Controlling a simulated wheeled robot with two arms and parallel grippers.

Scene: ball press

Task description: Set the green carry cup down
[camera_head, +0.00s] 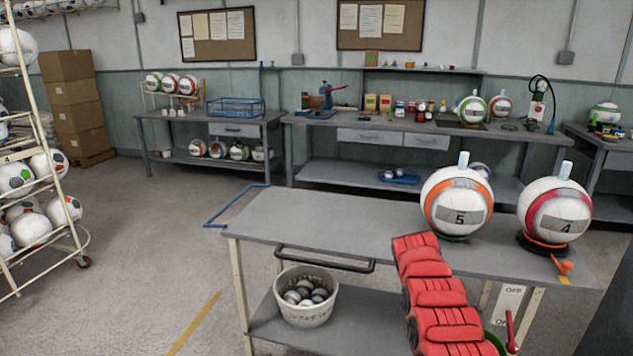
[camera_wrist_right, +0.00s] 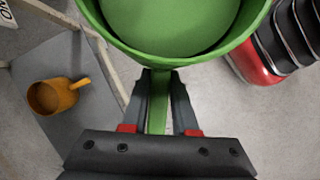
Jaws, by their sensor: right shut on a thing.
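The green carry cup (camera_wrist_right: 180,50) fills the top of the right wrist view, cut off by the frame edge. Its visible inside is plain green, with nothing seen in it. My right gripper (camera_wrist_right: 158,110) is shut on the cup's green handle (camera_wrist_right: 158,118), one finger on each side. The cup appears held over the floor beside a grey surface. In the head view a green rim (camera_head: 495,342) shows at the bottom, beside my red arm, which hides much of it. My left gripper is not in view.
A blue frame (camera_head: 226,207) juts out left.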

